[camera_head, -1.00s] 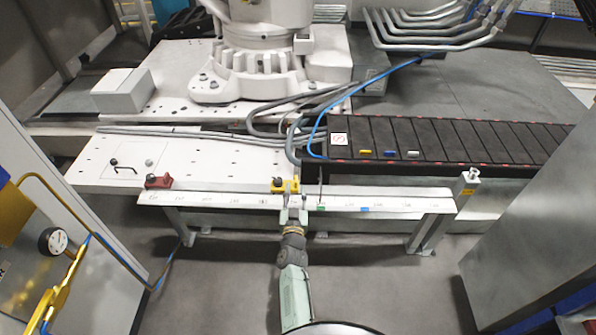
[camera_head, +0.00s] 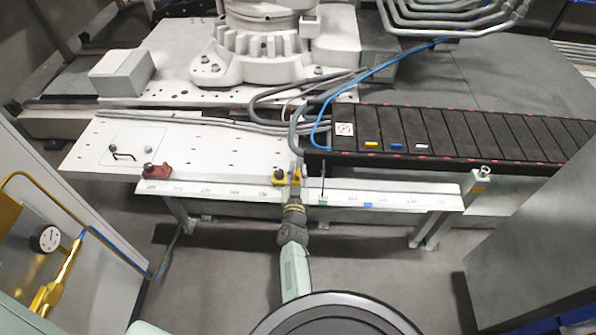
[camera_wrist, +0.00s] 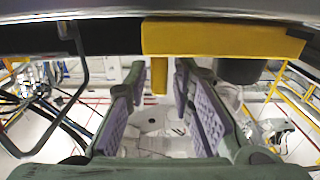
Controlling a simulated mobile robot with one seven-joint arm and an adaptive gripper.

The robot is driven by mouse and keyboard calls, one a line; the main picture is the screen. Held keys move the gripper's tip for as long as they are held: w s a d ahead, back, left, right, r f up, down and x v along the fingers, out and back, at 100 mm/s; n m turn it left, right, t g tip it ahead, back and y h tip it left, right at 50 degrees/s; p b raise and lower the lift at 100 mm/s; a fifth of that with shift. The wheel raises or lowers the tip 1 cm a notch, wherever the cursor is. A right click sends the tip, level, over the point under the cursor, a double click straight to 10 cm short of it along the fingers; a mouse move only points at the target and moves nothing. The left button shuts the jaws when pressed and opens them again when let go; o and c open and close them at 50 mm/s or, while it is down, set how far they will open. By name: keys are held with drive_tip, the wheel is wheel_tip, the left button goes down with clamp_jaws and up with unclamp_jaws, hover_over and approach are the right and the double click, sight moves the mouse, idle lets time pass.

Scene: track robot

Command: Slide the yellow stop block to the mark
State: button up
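The yellow stop block (camera_head: 279,177) sits on the white rail with printed scale numbers (camera_head: 220,190), left of a green mark (camera_head: 323,202) and a blue mark (camera_head: 368,205). My gripper (camera_head: 295,181) is at the block's right part and partly covers it in the head view. In the wrist view my gripper (camera_wrist: 160,100) is open, its purple-padded fingers apart. A yellow bar (camera_wrist: 225,39), seemingly the block, spans the top there, and a yellow peg (camera_wrist: 159,77) shows between the fingers. I cannot tell whether the fingers touch it.
A dark red block (camera_head: 156,171) sits at the rail's left end. A thin dark upright pin (camera_head: 322,184) stands behind the rail near the green mark. A black segmented track (camera_head: 450,135) lies behind. Grey cabinets flank both sides; the rail right of the block looks clear.

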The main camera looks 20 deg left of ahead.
clamp_jaws()
idle(0.5)
